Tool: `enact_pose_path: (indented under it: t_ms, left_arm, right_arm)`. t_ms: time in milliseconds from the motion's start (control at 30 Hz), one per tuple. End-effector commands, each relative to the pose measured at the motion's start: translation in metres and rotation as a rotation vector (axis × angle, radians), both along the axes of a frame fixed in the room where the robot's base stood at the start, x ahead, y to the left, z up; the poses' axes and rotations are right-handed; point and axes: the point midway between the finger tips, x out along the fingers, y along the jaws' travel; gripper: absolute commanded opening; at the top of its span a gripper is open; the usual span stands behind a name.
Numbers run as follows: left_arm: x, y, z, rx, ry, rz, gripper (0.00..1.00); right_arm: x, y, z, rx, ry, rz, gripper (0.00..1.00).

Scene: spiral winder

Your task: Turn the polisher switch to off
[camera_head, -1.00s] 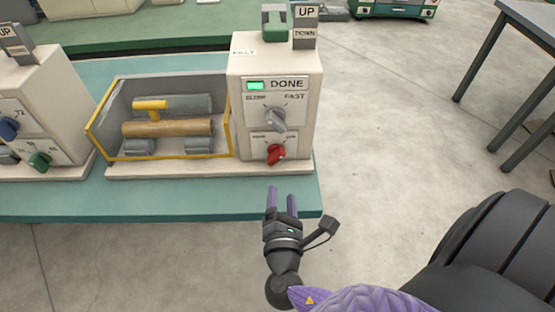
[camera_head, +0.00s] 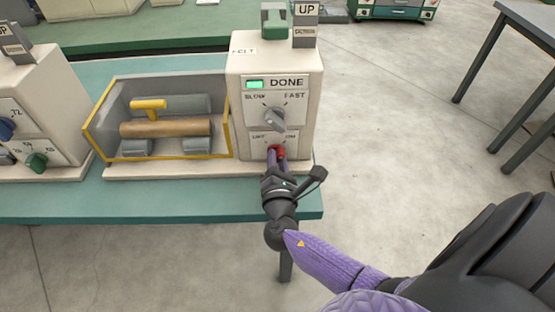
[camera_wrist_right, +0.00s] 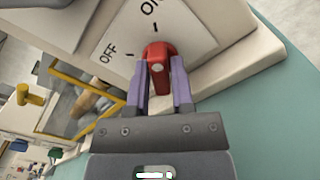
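The polisher switch is a red knob (camera_head: 277,152) low on the front of the cream control box (camera_head: 312,85). In the right wrist view the red knob (camera_wrist_right: 159,62) sits on a white plate marked OFF at the left and ON at the top. My right gripper (camera_head: 278,160) is at the knob, with its purple fingers (camera_wrist_right: 160,82) on either side of it. The fingers are apart, with the knob's grip between them; firm contact cannot be made out. In the head view the fingers partly hide the knob. My left gripper is not in view.
Above the switch are a grey SLOW/FAST dial (camera_head: 275,118) and a lit green DONE lamp (camera_head: 255,84). A yellow-framed bay (camera_head: 228,130) with a wooden roller (camera_head: 165,128) is at the left. Another cream box (camera_head: 40,100) stands farther left on the teal table (camera_head: 180,205).

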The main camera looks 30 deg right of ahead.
Motion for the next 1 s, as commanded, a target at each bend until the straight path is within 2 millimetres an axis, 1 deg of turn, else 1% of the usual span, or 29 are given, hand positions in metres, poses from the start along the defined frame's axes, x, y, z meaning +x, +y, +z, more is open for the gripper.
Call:
enact_pose_path:
  t_ms: [33, 67, 100, 133, 400, 567, 767, 1000]
  left_arm:
    - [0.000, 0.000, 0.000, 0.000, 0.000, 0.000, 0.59]
    - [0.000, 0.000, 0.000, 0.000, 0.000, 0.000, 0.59]
    - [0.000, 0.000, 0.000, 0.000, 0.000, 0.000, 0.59]
    - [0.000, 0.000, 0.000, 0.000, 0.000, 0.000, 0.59]
    - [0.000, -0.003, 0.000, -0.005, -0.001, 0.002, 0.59]
    - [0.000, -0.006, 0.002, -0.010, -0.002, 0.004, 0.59]
    - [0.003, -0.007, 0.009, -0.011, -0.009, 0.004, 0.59]
    - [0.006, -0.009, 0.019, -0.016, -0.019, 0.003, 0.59]
  right_arm:
    - [0.000, 0.000, 0.000, 0.000, 0.000, 0.000, 0.16]
    - [0.000, 0.000, 0.000, 0.000, 0.000, 0.000, 0.10]
    - [0.000, 0.000, 0.000, 0.000, 0.000, 0.000, 0.02]
    - [0.000, 0.000, 0.000, 0.000, 0.000, 0.000, 0.00]
    - [0.000, 0.000, 0.000, -0.002, 0.002, -0.001, 0.00]
    - [0.000, 0.000, 0.000, -0.033, 0.022, 0.000, 0.00]
    - [0.000, 0.001, 0.002, -0.130, 0.080, -0.001, 0.00]
    - [0.001, 0.002, 0.003, -0.316, 0.194, 0.001, 0.00]
